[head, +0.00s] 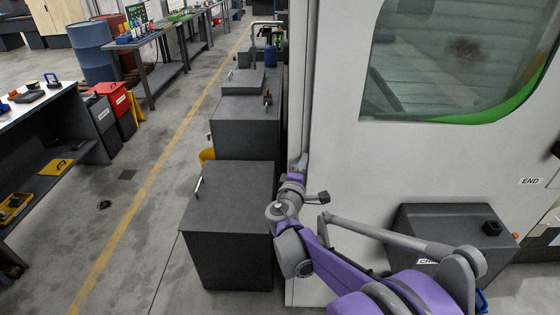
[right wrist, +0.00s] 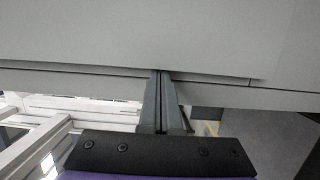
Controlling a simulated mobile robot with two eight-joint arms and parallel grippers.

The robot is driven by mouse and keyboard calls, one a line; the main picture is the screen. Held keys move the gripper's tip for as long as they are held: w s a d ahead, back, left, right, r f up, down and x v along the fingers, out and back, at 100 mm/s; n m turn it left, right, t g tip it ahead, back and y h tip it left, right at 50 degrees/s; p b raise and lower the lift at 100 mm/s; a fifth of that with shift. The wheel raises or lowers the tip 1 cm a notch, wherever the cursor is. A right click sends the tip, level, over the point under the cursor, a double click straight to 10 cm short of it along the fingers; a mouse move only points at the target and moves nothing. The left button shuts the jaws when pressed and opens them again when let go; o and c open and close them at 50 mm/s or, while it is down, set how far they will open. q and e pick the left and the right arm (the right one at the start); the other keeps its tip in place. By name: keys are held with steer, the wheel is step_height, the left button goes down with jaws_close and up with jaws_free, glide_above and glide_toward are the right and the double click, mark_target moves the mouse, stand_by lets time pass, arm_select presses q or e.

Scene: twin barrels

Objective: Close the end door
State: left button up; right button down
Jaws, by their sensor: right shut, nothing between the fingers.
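The end door looks like the large pale grey panel (head: 340,150) with a green-edged window (head: 450,60); an "END" label (head: 530,181) is at its right. I cannot tell how far it stands open. My right gripper (head: 303,160) is at the left edge of this panel, with my purple arm reaching up from the lower right. In the right wrist view, its fingers (right wrist: 161,76) are together and empty, with their tips at the lower edge of a grey panel (right wrist: 140,35). I cannot tell whether they touch it. My left gripper is out of view.
Dark grey cabinets (head: 230,215) stand just left of the panel. A dark box (head: 450,225) is at its lower right. Workbenches (head: 45,110) and a blue barrel (head: 92,50) are farther left.

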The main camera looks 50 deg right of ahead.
mark_target(339, 160)
steer(key=s+d, duration=0.3)
steer(key=s, duration=0.1)
steer(key=s+d, duration=0.3)
steer(key=shift+s+d, duration=0.3)
steer(key=shift+s, duration=0.05)
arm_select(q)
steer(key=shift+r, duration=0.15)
arm_select(e)
steer(key=w+a, duration=0.3)
steer(key=shift+w, duration=0.15)
steer(key=v, duration=0.4)
steer(key=shift+a, duration=0.45)
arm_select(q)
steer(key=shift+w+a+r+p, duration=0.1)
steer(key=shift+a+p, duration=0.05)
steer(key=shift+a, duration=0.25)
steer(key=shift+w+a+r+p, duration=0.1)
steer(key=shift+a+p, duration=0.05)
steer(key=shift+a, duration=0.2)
arm_select(e)
steer(key=v, duration=0.5)
steer(key=shift+s+d, duration=0.15)
steer(key=shift+s, duration=0.15)
